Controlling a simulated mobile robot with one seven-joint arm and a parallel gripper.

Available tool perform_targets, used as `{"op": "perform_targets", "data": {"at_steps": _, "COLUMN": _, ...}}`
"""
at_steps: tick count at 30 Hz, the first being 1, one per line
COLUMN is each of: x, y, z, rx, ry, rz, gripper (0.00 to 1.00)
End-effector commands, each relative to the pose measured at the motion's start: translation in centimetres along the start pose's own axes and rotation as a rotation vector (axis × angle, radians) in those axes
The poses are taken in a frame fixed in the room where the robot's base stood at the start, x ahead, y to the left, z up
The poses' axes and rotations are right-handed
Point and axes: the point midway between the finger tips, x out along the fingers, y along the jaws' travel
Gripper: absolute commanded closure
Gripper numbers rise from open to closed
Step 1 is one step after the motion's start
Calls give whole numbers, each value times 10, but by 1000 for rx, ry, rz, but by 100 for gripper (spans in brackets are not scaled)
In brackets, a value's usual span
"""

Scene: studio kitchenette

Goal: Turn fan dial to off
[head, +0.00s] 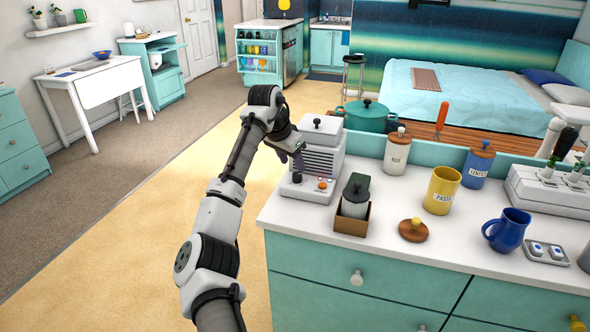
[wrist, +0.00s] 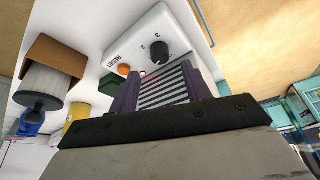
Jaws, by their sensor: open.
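The fan dial is a dark round knob (wrist: 158,52) on a white panel, with the numbers 2 and 3 beside it in the wrist view. I cannot tell clearly where it points. It also shows small in the head view (head: 296,178), on the lower front of a white appliance (head: 322,160) with grey slats. An orange button (wrist: 124,70) marked RESET and a small red light (wrist: 143,72) are on the same panel. My gripper (head: 298,160) is open and empty close to the appliance's left side. Its fingers (wrist: 164,92) stand apart below the dial in the wrist view.
The floor to the left is open.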

Motion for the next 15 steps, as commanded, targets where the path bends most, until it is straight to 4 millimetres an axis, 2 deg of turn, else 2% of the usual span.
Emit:
{"op": "perform_targets", "data": {"at_steps": 6, "x": 36, "y": 0, "z": 0, "rx": -1, "ry": -1, "rz": 1, "gripper": 52}}
{"op": "perform_targets", "data": {"at_steps": 15, "x": 53, "y": 0, "z": 0, "rx": 0, "ry": 1, "rz": 0, "gripper": 52}}
